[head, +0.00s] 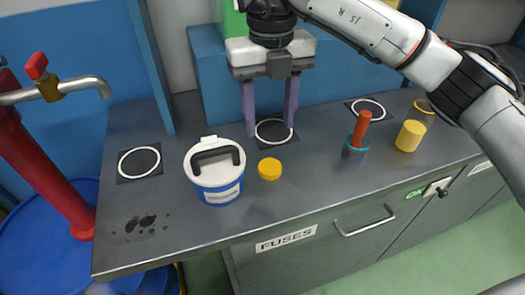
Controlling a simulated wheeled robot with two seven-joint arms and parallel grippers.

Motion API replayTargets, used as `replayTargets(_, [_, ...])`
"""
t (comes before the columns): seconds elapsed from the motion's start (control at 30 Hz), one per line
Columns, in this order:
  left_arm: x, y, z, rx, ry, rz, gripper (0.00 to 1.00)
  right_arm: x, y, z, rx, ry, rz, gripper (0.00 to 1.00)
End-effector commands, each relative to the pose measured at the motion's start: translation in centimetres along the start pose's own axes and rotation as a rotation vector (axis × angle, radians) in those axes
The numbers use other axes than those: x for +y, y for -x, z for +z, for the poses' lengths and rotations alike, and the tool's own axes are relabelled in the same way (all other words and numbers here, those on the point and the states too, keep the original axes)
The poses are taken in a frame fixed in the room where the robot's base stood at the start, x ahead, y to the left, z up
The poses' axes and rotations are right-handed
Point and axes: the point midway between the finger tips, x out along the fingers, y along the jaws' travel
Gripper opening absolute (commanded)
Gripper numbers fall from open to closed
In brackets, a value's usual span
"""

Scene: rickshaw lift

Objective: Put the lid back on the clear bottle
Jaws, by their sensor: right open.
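A yellow round lid (270,169) lies flat on the grey bench, just right of the white-and-blue tub. My right gripper (270,131) points down behind the lid, its two purple fingers apart and nothing between them. The fingertips are close to a black square with a white ring (275,143) on the bench. I cannot clearly make out the clear bottle. A small item with an orange rim (425,106) at the far right, close to my right arm, may be it. My left gripper is out of view.
A blue tub with white lid and dark handle (218,187) stands left of the yellow lid. A red pipe with tap (50,160) is far left. The bench front is clear.

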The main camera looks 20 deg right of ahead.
Motion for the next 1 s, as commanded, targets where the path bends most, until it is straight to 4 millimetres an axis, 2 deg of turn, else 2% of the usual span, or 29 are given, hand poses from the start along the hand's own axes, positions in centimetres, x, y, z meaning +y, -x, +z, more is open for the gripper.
replayTargets(0.1, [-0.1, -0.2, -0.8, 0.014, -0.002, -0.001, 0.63, 0.1, 0.1, 0.0, -0.001, 0.003, 0.003, 0.48])
replayTargets(0.3, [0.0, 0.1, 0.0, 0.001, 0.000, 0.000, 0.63, 0.1, -0.1, -0.1, 0.000, 0.004, 0.004, 0.48])
replayTargets(0.7, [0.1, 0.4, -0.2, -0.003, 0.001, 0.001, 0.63, 0.2, -4.8, -0.2, 0.002, 0.005, 0.005, 0.48])
replayTargets(1.0, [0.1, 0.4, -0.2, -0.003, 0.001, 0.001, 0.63, 0.2, -5.1, -0.1, 0.000, 0.005, 0.005, 0.48])
